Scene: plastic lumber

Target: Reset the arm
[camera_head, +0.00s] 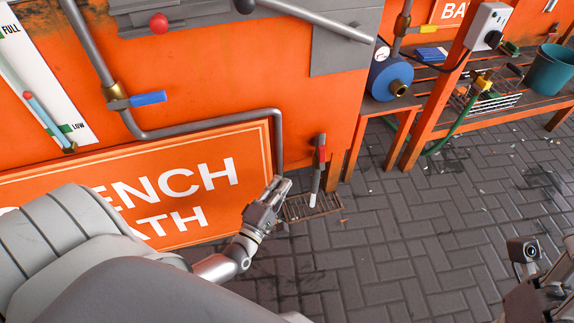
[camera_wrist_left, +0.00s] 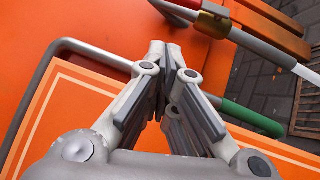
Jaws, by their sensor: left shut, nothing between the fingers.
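My left gripper (camera_head: 281,186) reaches in from the left in the head view, in front of the orange sign's right edge. In the left wrist view its fingers (camera_wrist_left: 171,62) meet at the tips, with nothing between them. The fingers point towards the orange machine front and a grey bent pipe (camera_wrist_left: 95,55). Part of my right arm (camera_head: 540,285) shows at the lower right of the head view, cut off by the frame; its fingers cannot be made out clearly.
The orange sign (camera_head: 235,135) and bent pipe (camera_head: 200,130) are close to my left arm. A red-collared grey rod (camera_head: 316,180) stands just right of the left gripper, above a floor grate (camera_head: 325,206). A green handle (camera_wrist_left: 252,118) lies beside the fingers. Open brick floor (camera_head: 400,250) is at right.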

